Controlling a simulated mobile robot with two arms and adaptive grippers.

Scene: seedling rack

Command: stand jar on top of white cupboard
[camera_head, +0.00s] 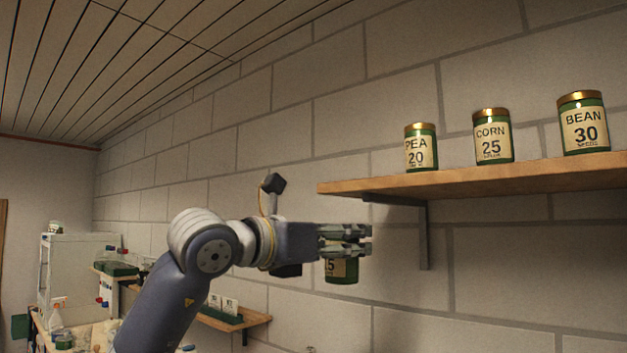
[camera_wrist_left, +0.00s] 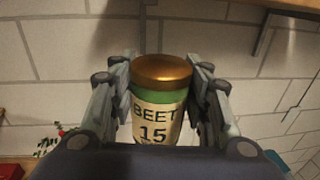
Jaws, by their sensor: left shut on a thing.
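The jar (camera_head: 342,271), green with a cream label, is in the grip of my left gripper (camera_head: 356,240) in the head view, below the wooden wall shelf's left end. The fingers hide its upper part there. In the left wrist view the jar (camera_wrist_left: 158,122) stands upright between the fingers, with a gold lid and a label reading BEET 15. A white cupboard (camera_head: 76,262) stands far off at the left in the head view, with a small jar-like item on its top. My right gripper is not in view.
The wooden wall shelf (camera_head: 480,181) at the right holds jars labelled PEA 20 (camera_head: 420,150), CORN 25 (camera_head: 492,138) and BEAN 30 (camera_head: 583,124). A lower small shelf (camera_head: 235,321) holds a green tray with white cards. A spray bottle (camera_head: 56,318) stands near the cupboard.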

